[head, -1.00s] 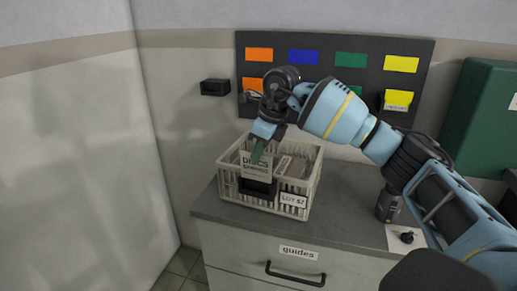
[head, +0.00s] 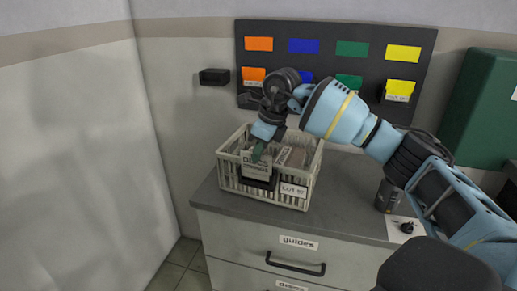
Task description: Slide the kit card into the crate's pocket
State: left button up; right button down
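The pale kit card (head: 256,166), printed "DISCS", is upright at the front left of the cream slatted crate (head: 230,186). Its lower edge is at the black pocket (head: 258,184) on the crate's front wall and seems to be inside the pocket's mouth; how deep it sits I cannot tell. My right gripper (head: 258,153) points down over the crate's front rim. Its green-tipped fingers are shut on the card's top edge. My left gripper is out of view.
The crate holds several packets (head: 291,157) and bears a "LOT 57" label (head: 293,190). It stands on a grey-topped cabinet (head: 340,205). A dark board (head: 325,60) with coloured cards is on the wall behind. A dark canister (head: 388,196) stands at the right.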

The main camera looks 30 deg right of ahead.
jog(key=shift+f, duration=0.6)
jog(key=shift+f, duration=0.45)
dwell(0.5)
jog(key=c, duration=1.5)
grip_release()
jog(key=shift+c, duration=0.2)
jog(key=shift+v, duration=3.95)
